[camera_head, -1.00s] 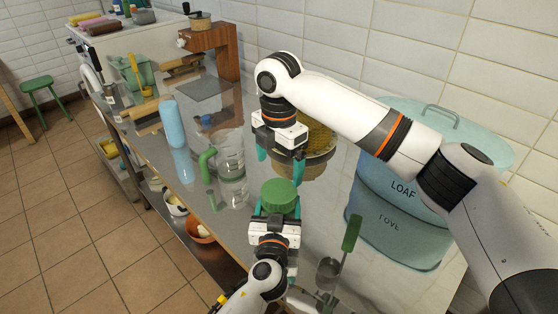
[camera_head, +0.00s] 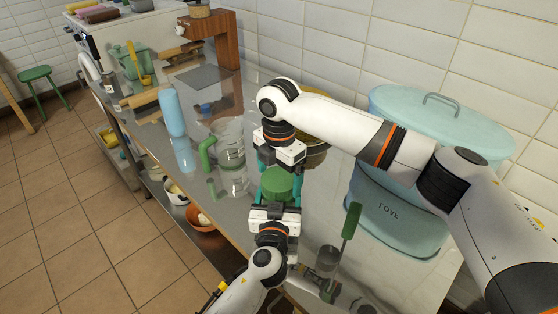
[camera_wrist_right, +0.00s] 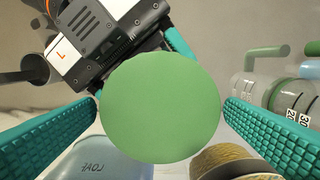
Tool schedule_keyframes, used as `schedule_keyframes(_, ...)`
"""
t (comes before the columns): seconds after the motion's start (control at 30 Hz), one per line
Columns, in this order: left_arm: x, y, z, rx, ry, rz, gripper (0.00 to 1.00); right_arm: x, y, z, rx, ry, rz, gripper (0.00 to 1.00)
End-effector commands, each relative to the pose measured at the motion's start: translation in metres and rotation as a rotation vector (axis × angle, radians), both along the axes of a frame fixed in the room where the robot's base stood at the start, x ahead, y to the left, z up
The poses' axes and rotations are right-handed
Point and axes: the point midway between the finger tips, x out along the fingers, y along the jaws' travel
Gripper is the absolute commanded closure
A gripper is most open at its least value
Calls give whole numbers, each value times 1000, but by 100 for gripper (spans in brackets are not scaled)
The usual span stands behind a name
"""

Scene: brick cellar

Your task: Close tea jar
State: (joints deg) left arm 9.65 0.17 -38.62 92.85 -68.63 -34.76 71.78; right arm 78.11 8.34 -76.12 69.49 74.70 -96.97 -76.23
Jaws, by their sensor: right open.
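The tea jar's round green lid (camera_head: 276,181) sits between my two grippers in the head view. In the right wrist view the lid (camera_wrist_right: 160,107) fills the middle as a plain disc and hides what is under it. My right gripper (camera_head: 281,180) is open, pointing down, with one teal finger on either side of the lid. In the wrist view gaps show between lid and fingers. My left gripper (camera_head: 275,203) comes from below, its fingers running along both sides under the lid's edge. The jar body and the left fingers' contact with it are hidden.
A glass measuring jug (camera_head: 229,143) with a green handle stands to the left, beside a blue bottle (camera_head: 172,112). A large blue loaf bin (camera_head: 400,218) stands on the right. A green-handled scoop (camera_head: 351,221) is close to the right of the left gripper. The counter is reflective.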

Motion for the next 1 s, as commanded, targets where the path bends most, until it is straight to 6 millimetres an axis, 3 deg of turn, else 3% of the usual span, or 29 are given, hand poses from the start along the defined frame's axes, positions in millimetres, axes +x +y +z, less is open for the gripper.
schedule_keyframes(0.4, 0, 0, 0, 0, 0, 0, 91, 0, 0, -8, -1, -1, -1, 7)
schedule_keyframes(0.7, 0, 0, 0, 0, 0, 0, 91, 0, 0, -8, -1, -1, 0, 53)
schedule_keyframes(0.87, 0, 0, 0, 0, 0, 0, 91, 0, 0, -8, 1, 0, -73, 53)
schedule_keyframes(1.0, 0, 0, 0, 0, 0, 0, 91, -1, 1, -9, 2, 3, -347, 53)
